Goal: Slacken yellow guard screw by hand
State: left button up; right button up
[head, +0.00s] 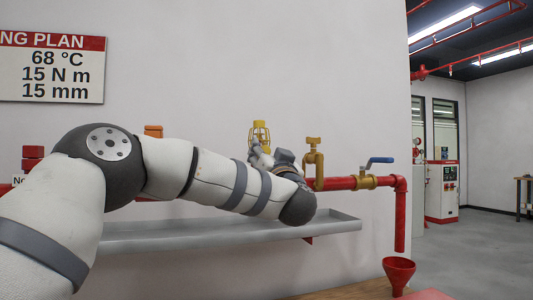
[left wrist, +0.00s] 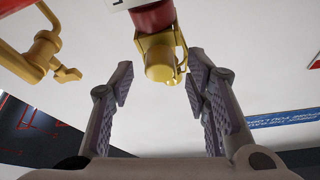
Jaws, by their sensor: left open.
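The yellow guard (head: 260,132) is a cage-like piece with a knob-shaped top, standing above the red pipe against the wall. In the left wrist view the yellow guard (left wrist: 158,52) shows from close up, below a red fitting (left wrist: 152,17), with a rounded yellow end facing me. I cannot clearly tell the screw from the rest of the guard. My left gripper (left wrist: 160,78) is open and empty, its two padded fingers on either side of the yellow end with gaps visible. In the head view my left gripper (head: 262,156) is just below the guard, partly hidden by my wrist.
A brass valve (head: 314,150) and a blue-handled valve (head: 376,161) sit right of the guard on the red pipe (head: 340,184). A grey trough (head: 340,222) runs below. A red funnel (head: 398,270) stands at lower right. The brass valve also shows in the left wrist view (left wrist: 42,52).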

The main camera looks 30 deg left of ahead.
pick_arm(q)
jog(key=shift+w+a+r, duration=0.2)
jog(key=shift+a, duration=0.05)
jog(key=shift+c, duration=0.3)
grip_shut()
